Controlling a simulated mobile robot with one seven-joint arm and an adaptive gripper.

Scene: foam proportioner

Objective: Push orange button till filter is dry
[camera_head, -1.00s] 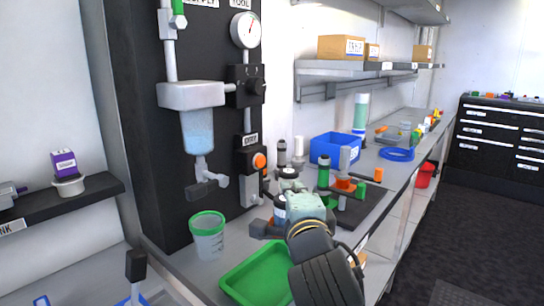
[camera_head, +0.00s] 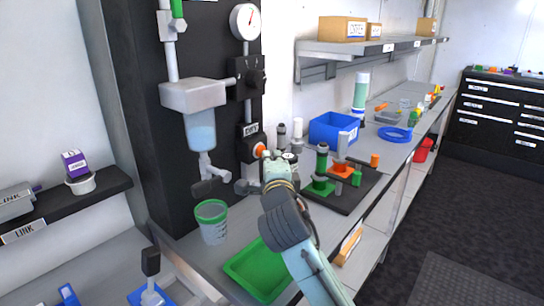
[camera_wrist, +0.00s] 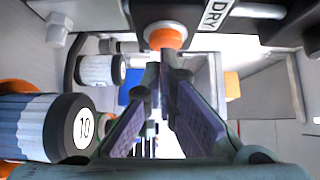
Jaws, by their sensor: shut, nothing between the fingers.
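The orange button (camera_head: 260,150) sits on a black box on the dark panel, below a white label; the wrist view shows the button (camera_wrist: 165,37) beside a "DRY" label (camera_wrist: 215,12). My gripper (camera_head: 268,158) is shut and empty. Its fingertips are right at the button in the head view and just below it in the wrist view; I cannot tell whether they touch it. The clear filter bowl (camera_head: 202,130) hangs under a grey housing, left of the button, with bluish liquid visible inside. A drain valve (camera_head: 208,178) hangs beneath it.
A green-rimmed cup (camera_head: 212,222) and a green tray (camera_head: 258,272) stand on the bench below. A cylinder marked 10 (camera_wrist: 55,128) is close to my gripper's left side. A blue bin (camera_head: 333,128) and fittings on a dark mat (camera_head: 345,205) lie to the right.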

